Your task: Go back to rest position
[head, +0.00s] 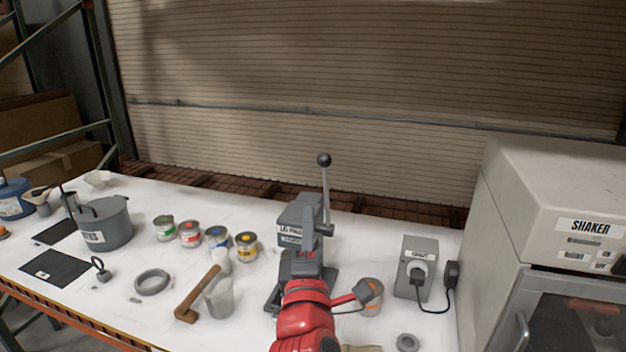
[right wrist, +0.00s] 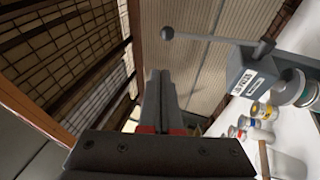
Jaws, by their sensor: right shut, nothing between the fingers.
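My right gripper (head: 301,266) is at the end of the red arm that rises from the bottom middle of the head view. It is in front of the grey lever press (head: 297,213), and the two overlap in the picture, so I cannot tell the gap between them. In the right wrist view its dark fingers (right wrist: 160,85) are together with nothing between them, pointing toward the slatted wall. The press (right wrist: 243,75) shows to their right there, with its ball-ended lever. My left gripper is not in view.
Several small paint cans (head: 190,234) stand left of the press. A clear cup (head: 219,297), a wooden-handled tool (head: 196,297) and a grey ring (head: 152,282) lie nearer. A grey switch box (head: 417,262) and the shaker (head: 560,200) stand at right.

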